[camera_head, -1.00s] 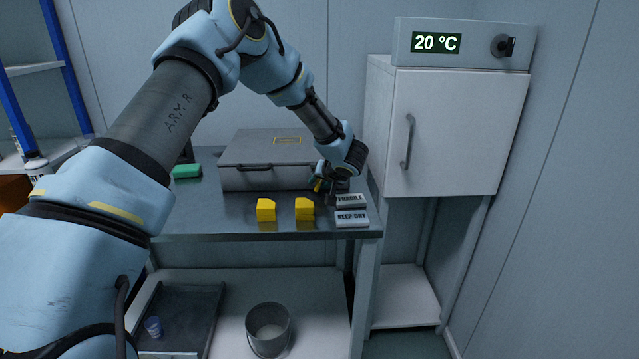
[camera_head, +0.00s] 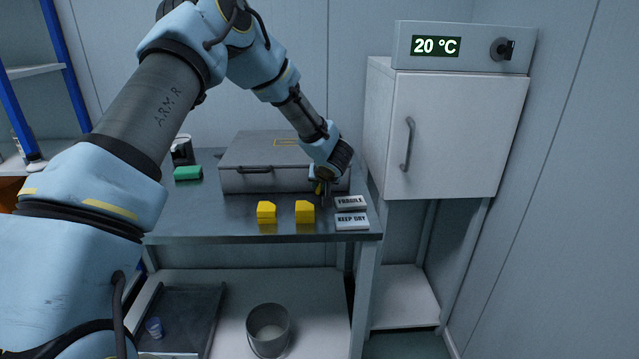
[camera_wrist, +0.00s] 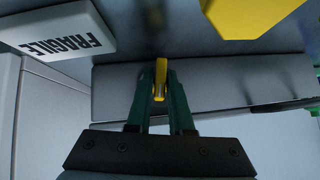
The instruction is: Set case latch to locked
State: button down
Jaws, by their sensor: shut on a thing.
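The grey case (camera_head: 245,181) stands closed on the bench. Its front handle is at left of centre, and it also shows in the wrist view (camera_wrist: 225,82). The yellow case latch (camera_wrist: 159,80) shows between my fingertips in the wrist view. In the head view a bit of yellow shows at the case's front right. My gripper (camera_head: 321,194) is at that front right part of the case. In the wrist view my gripper (camera_wrist: 159,92) is shut on the latch, with a green finger on each side. The latch's mount and exact angle are partly hidden by the fingers.
Yellow blocks (camera_head: 266,211) and (camera_head: 305,211) stand in front of the case. FRAGILE (camera_head: 351,202) and KEEP DRY (camera_head: 351,221) plates lie to the right. A green block (camera_head: 188,173) is at left. The white cabinet (camera_head: 455,135) rises at right.

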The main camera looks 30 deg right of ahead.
jog(key=shift+a+n+g+h+b, duration=0.1)
jog(key=shift+n+g+h+b, duration=0.2)
jog(key=shift+h+b, duration=0.2)
jog(key=c, duration=0.9)
grip_release()
jog(key=v, duration=1.1)
jog(key=shift+w+a+b, duration=0.1)
jog(key=shift+b, duration=0.2)
